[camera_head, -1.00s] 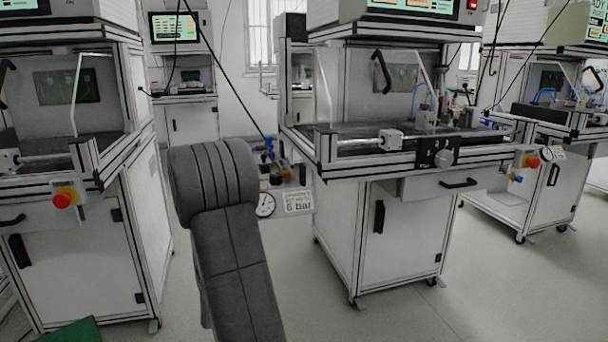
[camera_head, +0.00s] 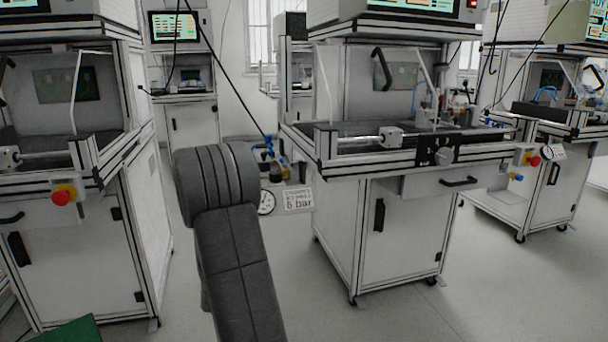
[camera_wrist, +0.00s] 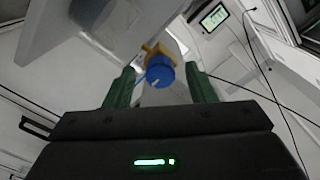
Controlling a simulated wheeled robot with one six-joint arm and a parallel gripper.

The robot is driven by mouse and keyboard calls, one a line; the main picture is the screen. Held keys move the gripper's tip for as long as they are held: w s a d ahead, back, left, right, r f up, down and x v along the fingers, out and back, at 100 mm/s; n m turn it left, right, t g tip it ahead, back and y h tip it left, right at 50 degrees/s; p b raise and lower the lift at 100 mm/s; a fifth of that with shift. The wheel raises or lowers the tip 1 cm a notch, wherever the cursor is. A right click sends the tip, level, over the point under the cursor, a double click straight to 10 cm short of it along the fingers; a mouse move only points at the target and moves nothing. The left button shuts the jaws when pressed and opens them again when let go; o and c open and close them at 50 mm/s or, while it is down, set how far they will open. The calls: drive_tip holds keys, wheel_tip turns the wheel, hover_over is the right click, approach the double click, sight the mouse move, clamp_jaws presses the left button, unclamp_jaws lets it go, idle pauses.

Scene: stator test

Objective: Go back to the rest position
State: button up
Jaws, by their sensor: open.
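My gripper (camera_wrist: 160,82) shows in the wrist view with its two green fingers apart, so it is open. A blue knob (camera_wrist: 160,72) with a brass-coloured fitting behind it appears between the fingertips in that view; I cannot tell how far beyond them it is. No object is seen held. In the head view my grey arm rises at the centre left, and my gripper is hidden behind it. A blue and brass valve (camera_head: 272,158) shows just right of my arm.
A pressure gauge (camera_head: 266,202) and a "6 bar" sign (camera_head: 298,199) are close to my arm. Test benches stand at the left (camera_head: 75,250) and centre right (camera_head: 400,235). A red button (camera_head: 64,194) is on the left bench. Grey floor (camera_head: 480,285) is clear at the front right.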

drive_tip(key=shift+s+d+n+p, duration=0.1)
drive_tip(key=shift+s+n+p, duration=0.2)
drive_tip(key=shift+n, duration=1.3)
drive_tip(key=shift+s+d+n+p, duration=0.1)
drive_tip(key=shift+n+p, duration=0.3)
drive_tip(key=shift+n, duration=1.2)
drive_tip(key=shift+s+d+n+p, duration=0.1)
drive_tip(key=shift+s+n+p, duration=0.2)
drive_tip(key=shift+n, duration=1.3)
